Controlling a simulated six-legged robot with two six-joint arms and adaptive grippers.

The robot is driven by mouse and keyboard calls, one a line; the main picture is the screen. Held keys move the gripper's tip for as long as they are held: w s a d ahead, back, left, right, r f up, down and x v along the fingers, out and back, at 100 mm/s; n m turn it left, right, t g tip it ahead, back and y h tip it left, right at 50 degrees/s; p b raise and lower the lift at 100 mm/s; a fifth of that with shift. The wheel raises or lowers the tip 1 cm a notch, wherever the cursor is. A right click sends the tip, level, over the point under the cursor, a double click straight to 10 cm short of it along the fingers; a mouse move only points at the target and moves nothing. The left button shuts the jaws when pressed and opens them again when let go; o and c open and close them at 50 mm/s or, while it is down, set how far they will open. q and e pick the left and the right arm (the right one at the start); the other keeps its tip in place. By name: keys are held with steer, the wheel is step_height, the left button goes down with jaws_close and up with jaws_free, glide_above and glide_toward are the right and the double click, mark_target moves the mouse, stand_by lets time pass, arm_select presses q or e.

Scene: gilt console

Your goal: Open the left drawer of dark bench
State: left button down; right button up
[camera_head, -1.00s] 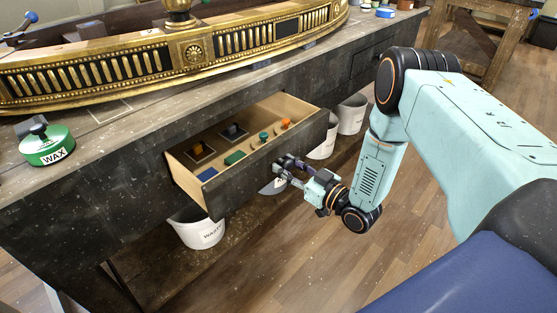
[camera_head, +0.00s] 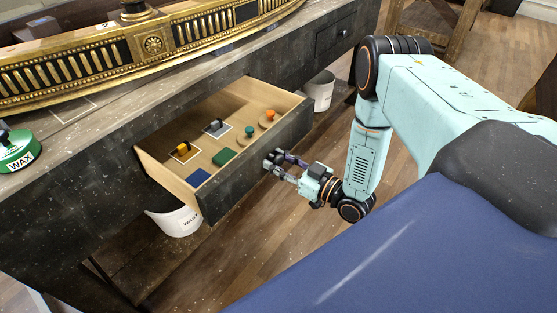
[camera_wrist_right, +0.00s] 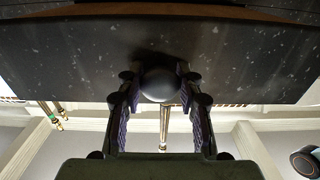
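The dark bench (camera_head: 75,165) runs diagonally across the head view, with its left drawer (camera_head: 300,128) pulled well out. The drawer's pale wooden inside shows. My right gripper (camera_head: 270,162) is at the middle of the drawer's dark front. In the right wrist view, its two fingers (camera_wrist_right: 158,88) sit on either side of the round dark knob (camera_wrist_right: 160,85), close against it. The exact contact is hard to see. My left gripper is in neither current view.
The drawer holds a blue block (camera_head: 198,177), a green block (camera_head: 224,156) and several small tools. A closed drawer (camera_head: 334,36) is farther right. A gilt piece (camera_head: 153,45) and a green wax tin (camera_head: 18,152) stand on top. White bins (camera_head: 178,222) (camera_head: 319,92) stand below.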

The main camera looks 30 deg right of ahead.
steer(key=o, duration=0.5)
steer(key=v, duration=1.2)
stand_by(0.3)
